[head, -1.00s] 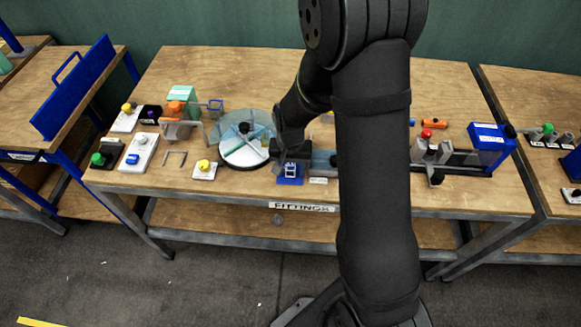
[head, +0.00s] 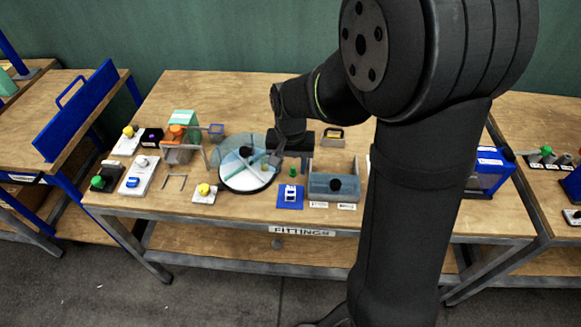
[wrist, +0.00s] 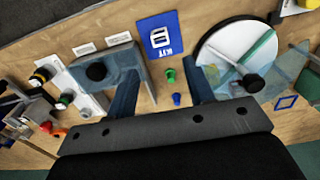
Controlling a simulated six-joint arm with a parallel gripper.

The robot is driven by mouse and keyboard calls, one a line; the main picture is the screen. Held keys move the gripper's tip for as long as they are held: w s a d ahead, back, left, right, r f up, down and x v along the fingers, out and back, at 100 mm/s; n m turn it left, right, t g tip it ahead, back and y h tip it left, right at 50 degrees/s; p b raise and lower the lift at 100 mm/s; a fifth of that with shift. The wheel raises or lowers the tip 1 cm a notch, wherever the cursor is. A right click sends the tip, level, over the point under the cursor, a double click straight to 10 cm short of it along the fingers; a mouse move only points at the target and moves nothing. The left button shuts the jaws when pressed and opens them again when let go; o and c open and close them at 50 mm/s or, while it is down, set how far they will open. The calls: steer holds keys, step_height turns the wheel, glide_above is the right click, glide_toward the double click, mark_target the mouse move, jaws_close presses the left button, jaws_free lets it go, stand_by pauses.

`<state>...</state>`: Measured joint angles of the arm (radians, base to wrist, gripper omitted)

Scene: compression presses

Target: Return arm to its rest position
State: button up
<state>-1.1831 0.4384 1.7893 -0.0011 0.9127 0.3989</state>
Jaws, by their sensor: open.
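My gripper (head: 276,152) hangs above the wooden bench, close to the round white dial (head: 246,178) with its clear cover. In the wrist view my gripper (wrist: 164,78) has its two fingers apart with nothing held. A green peg (wrist: 170,75) and a blue peg (wrist: 176,98) show between the fingers, farther down on the bench. My arm's large dark links fill the right of the head view and hide part of the bench.
A clear-fronted grey fixture (head: 328,186) with a black knob and a blue KIT card (head: 290,204) stand near the dial. Several button boxes and an orange clamp (head: 178,140) sit at left. A blue press (head: 487,172) is partly hidden at right.

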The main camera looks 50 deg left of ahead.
mark_target(291, 192)
step_height(291, 192, down, 12)
steer(key=shift+f, duration=0.1)
steer(key=shift+r, duration=1.05)
steer(key=shift+f, duration=0.1)
